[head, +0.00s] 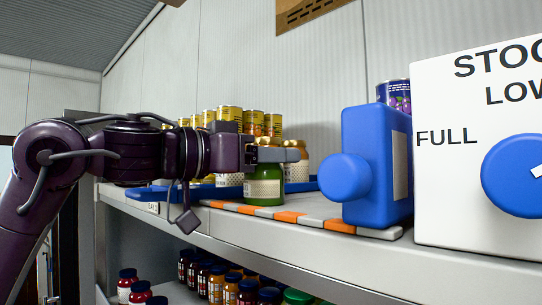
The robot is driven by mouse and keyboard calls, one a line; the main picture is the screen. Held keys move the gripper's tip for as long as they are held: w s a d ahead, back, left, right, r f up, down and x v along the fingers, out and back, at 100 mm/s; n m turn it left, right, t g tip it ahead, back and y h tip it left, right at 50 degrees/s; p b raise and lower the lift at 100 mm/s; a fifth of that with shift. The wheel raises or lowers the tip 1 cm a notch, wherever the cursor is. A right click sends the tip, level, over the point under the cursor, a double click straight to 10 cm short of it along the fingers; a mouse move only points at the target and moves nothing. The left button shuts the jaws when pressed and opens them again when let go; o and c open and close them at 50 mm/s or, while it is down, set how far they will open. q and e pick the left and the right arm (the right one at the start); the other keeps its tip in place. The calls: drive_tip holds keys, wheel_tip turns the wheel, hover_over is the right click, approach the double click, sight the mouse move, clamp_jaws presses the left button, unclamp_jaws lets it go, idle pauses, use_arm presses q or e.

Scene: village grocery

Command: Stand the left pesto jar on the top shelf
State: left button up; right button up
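A green pesto jar (264,188) with a cream label is upright at the shelf's front, its base at or just above the striped strip. My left gripper (277,154) reaches in from the left at the height of its lid. The near finger hides the lid, and the far finger is hidden, so I cannot tell whether the grip is closed. Another jar (297,168) with a cream label and some green showing is close behind to the right. The top shelf (300,248) carries them. My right gripper is not in view.
An orange and grey strip (291,216) runs along the shelf front. A blue block with a round knob (345,177) and a white stock dial box (450,190) stand to the right. A blue tray (165,194) and several yellow cans (229,114) are behind. Jars (230,290) fill the lower shelf.

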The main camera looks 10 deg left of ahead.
use_arm(q)
drive_tip(key=o, duration=0.4)
drive_tip(key=shift+a, duration=0.1)
drive_tip(key=shift+r, duration=0.2)
drive_tip(key=v, duration=0.1)
drive_tip(key=b+v, duration=0.1)
drive_tip(key=v, duration=0.1)
drive_tip(key=b+v, duration=0.1)
drive_tip(key=shift+s+a+f, duration=0.1)
drive_tip(key=shift+s+f, duration=0.05)
drive_tip(key=shift+f, duration=0.15)
drive_tip(key=b+v, duration=0.3)
drive_tip(key=v, duration=0.4)
drive_tip(key=shift+s+a+r, duration=0.2)
drive_tip(key=shift+r, duration=0.05)
